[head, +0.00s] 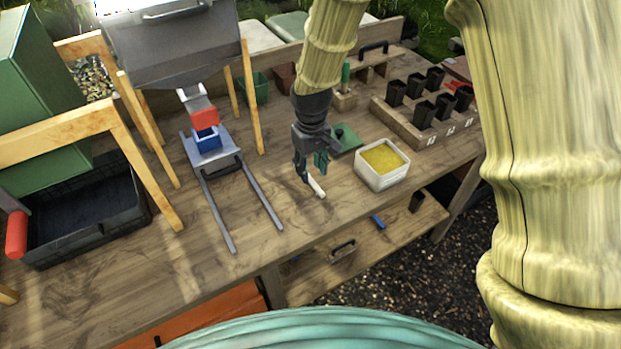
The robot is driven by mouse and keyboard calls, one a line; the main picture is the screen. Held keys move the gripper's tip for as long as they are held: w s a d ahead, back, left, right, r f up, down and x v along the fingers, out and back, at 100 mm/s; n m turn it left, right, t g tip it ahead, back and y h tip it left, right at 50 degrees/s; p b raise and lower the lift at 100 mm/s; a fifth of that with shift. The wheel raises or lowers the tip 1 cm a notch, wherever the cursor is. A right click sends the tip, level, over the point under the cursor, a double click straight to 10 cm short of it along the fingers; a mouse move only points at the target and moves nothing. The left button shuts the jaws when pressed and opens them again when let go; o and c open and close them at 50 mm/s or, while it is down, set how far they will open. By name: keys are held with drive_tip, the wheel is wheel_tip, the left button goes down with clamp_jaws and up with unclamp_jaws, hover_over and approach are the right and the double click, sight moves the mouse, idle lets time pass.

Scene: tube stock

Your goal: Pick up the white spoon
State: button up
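A small white piece, which looks like the white spoon (317,187), shows on the wooden bench just below my gripper. Its upper end is hidden by the fingers, so I cannot tell its full shape. My gripper (311,173) points down over it, with one dark finger and one teal-looking finger around its upper end. The fingers are small and partly overlap the white piece. I cannot tell whether they press on it or whether it is lifted off the bench.
A white tub of yellow material (384,164) stands right of my gripper, with a green plate (345,139) behind. A wooden rack (440,130) of black pots is farther right. A metal stand with a blue box (207,139) stands left. The bench's front edge is near.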

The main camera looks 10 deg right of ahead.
sight(310, 178)
drive_tip(key=shift+a+f+p, duration=0.2)
drive_tip(key=shift+f+p, duration=0.45)
drive_tip(key=shift+f, duration=1.35)
drive_tip(key=shift+s, duration=0.1)
drive_tip(key=shift+c, duration=0.4)
clamp_jaws()
